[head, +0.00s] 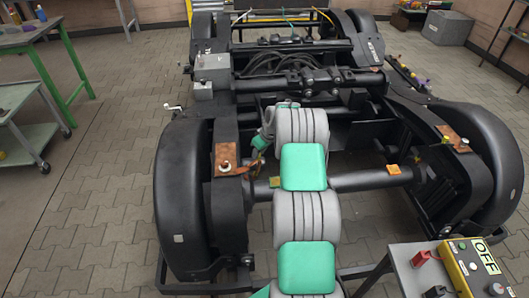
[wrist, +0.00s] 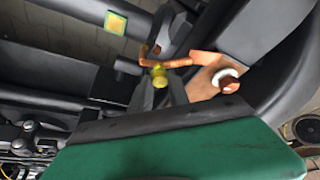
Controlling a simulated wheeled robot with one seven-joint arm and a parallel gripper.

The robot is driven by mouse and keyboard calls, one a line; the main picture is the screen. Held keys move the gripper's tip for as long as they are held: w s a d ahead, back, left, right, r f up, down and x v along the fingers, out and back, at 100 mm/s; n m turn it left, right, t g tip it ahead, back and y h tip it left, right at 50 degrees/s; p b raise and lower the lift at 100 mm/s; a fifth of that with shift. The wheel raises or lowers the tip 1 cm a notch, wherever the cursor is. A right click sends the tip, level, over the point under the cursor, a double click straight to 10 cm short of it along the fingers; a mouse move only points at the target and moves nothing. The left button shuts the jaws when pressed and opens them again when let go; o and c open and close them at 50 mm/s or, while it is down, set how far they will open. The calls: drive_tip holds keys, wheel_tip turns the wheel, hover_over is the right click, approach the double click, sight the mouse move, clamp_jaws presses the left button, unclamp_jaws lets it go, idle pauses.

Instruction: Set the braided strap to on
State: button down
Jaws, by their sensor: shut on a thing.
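The braided strap (wrist: 185,62) is copper-orange and bent, and runs from a copper plate (wrist: 205,82) with a pale-ringed bolt to my gripper. My gripper (wrist: 160,82) is shut on the strap's free end, where a yellow brass-like piece shows between the dark fingers. In the head view the strap (head: 256,163) is small, beside the copper plate (head: 226,158) on the left side of the bogie frame. My gripper (head: 259,155) is there too, partly hidden by my arm.
The black bogie (head: 350,180) fills the middle, with a wheel close to the left of the strap. Another copper plate (head: 454,138) and an orange pad (head: 393,170) are on the right. A control box with an OFF sign (head: 470,268) stands at front right.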

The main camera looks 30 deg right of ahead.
drive_tip(key=shift+w+a+m+h+b, duration=0.25)
drive_tip(key=shift+a+m+b, duration=0.05)
drive_tip(key=shift+a+m, duration=0.3)
drive_tip(key=shift+w+a+m+h+b, duration=0.2)
drive_tip(key=shift+a+m+b, duration=0.05)
drive_tip(key=shift+a+m, duration=0.35)
drive_tip(key=shift+w+a+m+h+b, duration=0.3)
drive_tip(key=shift+a+m, duration=0.2)
drive_tip(key=shift+a, duration=0.2)
drive_tip(key=c, duration=1.2)
unclamp_jaws()
drive_tip(key=shift+c, duration=0.2)
drive_tip(key=v, duration=0.7)
drive_tip(key=shift+s+r, duration=0.25)
drive_tip(key=shift+r, duration=0.1)
